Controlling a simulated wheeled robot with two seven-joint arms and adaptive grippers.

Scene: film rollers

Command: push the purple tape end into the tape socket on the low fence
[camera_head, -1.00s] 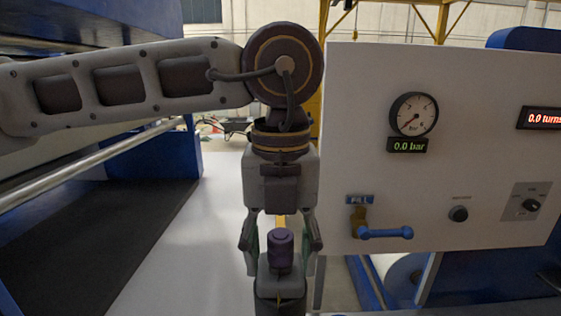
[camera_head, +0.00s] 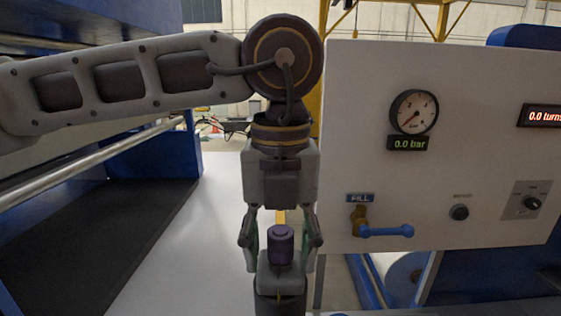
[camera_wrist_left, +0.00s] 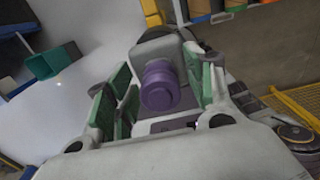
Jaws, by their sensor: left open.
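My left gripper (camera_head: 280,243) points down in the middle of the head view, open. Its green-padded fingers stand on either side of a purple round piece (camera_head: 280,246), which looks like the tape end. The piece sits on a grey block with a dark round body below. The left wrist view also shows the purple piece (camera_wrist_left: 160,86) on the grey block, between the open fingers. I cannot tell if either finger touches it. My right gripper is not in view.
A white panel (camera_head: 450,160) with a gauge (camera_head: 413,112), a blue valve handle (camera_head: 385,231) and knobs stands close on the right. A blue machine with a metal roller (camera_head: 90,165) is on the left. A teal box (camera_wrist_left: 48,62) shows in the left wrist view.

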